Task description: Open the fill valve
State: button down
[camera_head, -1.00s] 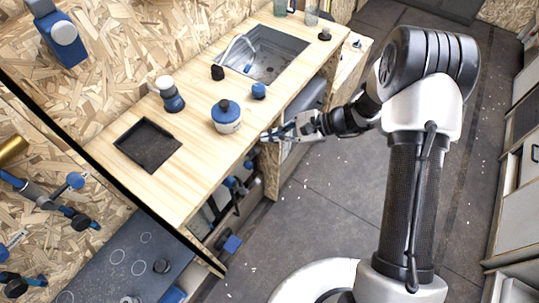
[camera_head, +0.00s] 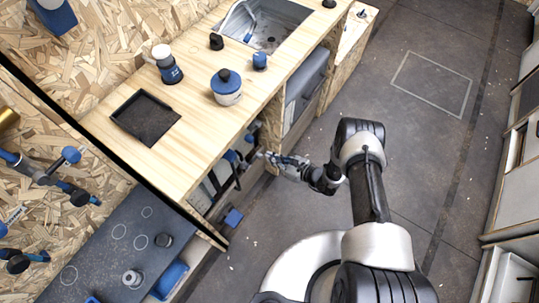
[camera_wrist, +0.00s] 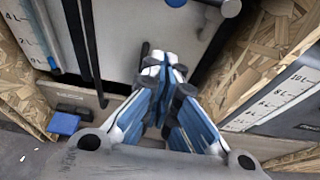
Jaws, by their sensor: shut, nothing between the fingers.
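My gripper (camera_head: 262,154) reaches in under the front edge of the wooden counter, into the open compartment below it. In the wrist view my gripper (camera_wrist: 163,62) is shut and empty, its fingertips pointing at a pale panel. A blue knob (camera_wrist: 176,3) and a grey round knob (camera_wrist: 231,8) show at the top edge of the wrist view, beyond the fingertips and apart from them. Blue fittings (camera_head: 231,158) show under the counter in the head view, close to my gripper. I cannot tell which of these is the fill valve.
Tanks with litre scales stand left (camera_wrist: 32,35) and right (camera_wrist: 285,95) in the wrist view, beside chipboard walls. Dark hoses (camera_wrist: 84,45) run down the left. A blue block (camera_wrist: 64,123) sits low left. The counter (camera_head: 195,130) overhangs; the floor (camera_head: 310,215) is clear.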

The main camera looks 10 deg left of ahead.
jog(key=b+x, duration=0.3)
jog(key=x, duration=0.5)
jog(key=shift+s+r, duration=0.1)
jog(key=shift+r, duration=1.85)
